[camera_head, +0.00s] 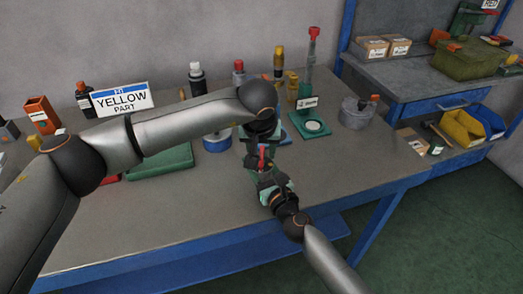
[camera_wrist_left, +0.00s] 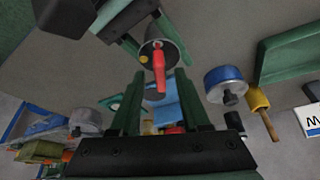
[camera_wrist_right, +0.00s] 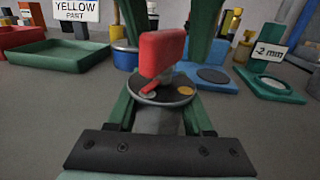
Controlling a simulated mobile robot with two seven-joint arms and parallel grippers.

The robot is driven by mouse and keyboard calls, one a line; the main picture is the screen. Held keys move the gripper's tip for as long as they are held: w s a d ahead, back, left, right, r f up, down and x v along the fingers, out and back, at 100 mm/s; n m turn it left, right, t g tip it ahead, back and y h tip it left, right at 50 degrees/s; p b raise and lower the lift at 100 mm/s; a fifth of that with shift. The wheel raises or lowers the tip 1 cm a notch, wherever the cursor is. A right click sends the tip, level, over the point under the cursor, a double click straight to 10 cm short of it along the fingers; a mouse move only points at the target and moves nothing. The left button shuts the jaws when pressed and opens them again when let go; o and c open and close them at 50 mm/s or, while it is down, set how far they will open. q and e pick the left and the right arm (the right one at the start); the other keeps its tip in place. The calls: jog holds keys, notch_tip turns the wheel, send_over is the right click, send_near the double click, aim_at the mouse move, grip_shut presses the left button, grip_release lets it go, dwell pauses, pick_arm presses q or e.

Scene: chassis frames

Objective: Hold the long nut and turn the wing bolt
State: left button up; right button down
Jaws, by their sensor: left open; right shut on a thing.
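The wing bolt has a red wing (camera_wrist_right: 162,54) that stands upright on a dark round top with a yellow spot. Below it is the grey long nut (camera_wrist_right: 158,121). My right gripper (camera_wrist_right: 157,105) is shut on the long nut and holds it above the table. In the left wrist view the red wing (camera_wrist_left: 159,66) lies between the fingers of my left gripper (camera_wrist_left: 157,85), which is open. The left fingers reach down on both sides of the wing in the right wrist view; I cannot tell if they touch it. In the head view the red wing (camera_head: 262,158) is small and partly hidden.
On the table (camera_head: 200,215) stand a green tray (camera_head: 160,164), a blue-based round part (camera_head: 216,141), a green stand (camera_head: 311,125) and a grey pot (camera_head: 356,114). A "YELLOW PART" sign (camera_head: 121,99) stands at the back left. The table's front is clear.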

pick_arm(q)
jog(key=shift+w+f, duration=0.1)
jog(key=shift+f, duration=0.15)
grip_shut()
dwell(0.5)
